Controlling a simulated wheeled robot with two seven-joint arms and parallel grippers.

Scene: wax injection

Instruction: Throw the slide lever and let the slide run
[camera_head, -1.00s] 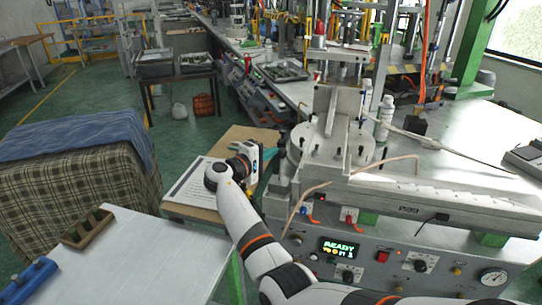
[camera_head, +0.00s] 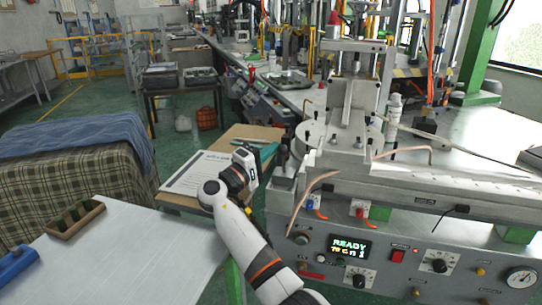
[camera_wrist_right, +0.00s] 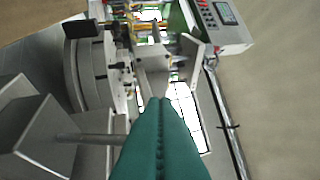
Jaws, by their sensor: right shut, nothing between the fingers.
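The wax injection machine stands at the right in the head view, with its metal slide and upright plates (camera_head: 350,125) on top. Its front panel (camera_head: 335,268) has a lit display (camera_head: 350,248) reading READY. A blue-capped control (camera_head: 310,204) and a red-capped control (camera_head: 360,209) sit above the display; I cannot tell which part is the slide lever. My right gripper (camera_head: 267,151) is shut and empty, left of the machine's front corner. In the right wrist view its green fingers (camera_wrist_right: 160,102) are together, pointing at the machine. A grey rod (camera_wrist_right: 95,138) with a block lies beside them. My left gripper is not visible.
A clipboard sheet (camera_head: 200,172) lies on a brown board left of the machine. A white table (camera_head: 130,250) at lower left bears a wooden tray (camera_head: 75,220) and a blue object (camera_head: 15,262). A bottle (camera_head: 393,115) stands behind the slide.

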